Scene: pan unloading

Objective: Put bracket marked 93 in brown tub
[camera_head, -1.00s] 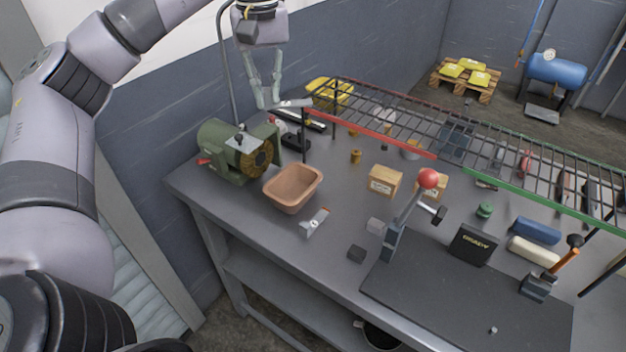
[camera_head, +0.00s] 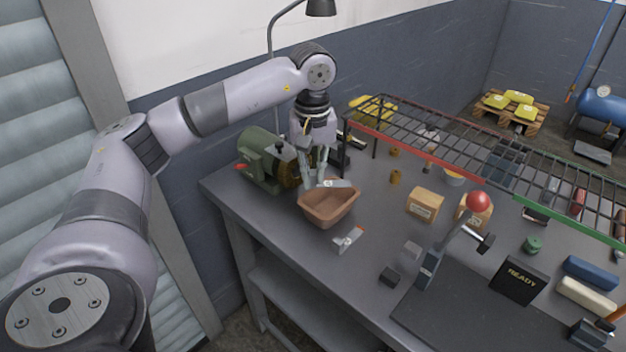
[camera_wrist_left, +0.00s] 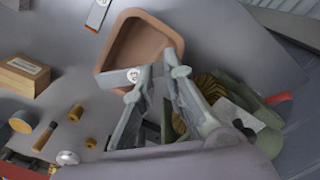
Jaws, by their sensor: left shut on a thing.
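My left gripper (camera_head: 318,182) is shut on a light grey bracket (camera_head: 341,184) and holds it at the rim of the brown tub, over its opening. In the left wrist view the held bracket (camera_wrist_left: 117,78) shows a round white mark, too small to read. The brown tub (camera_head: 328,216) stands upright on the bench; its inside (camera_wrist_left: 135,45) looks empty where it shows. A second grey bracket (camera_head: 348,239) lies on the bench in front of the tub. My right gripper is not in view.
A green bench grinder (camera_head: 262,155) stands close to the left of the tub. A wire rack (camera_head: 440,135) stands over the back of the bench. A cardboard box (camera_head: 424,205) and a lever with a red knob (camera_head: 478,202) stand to the right.

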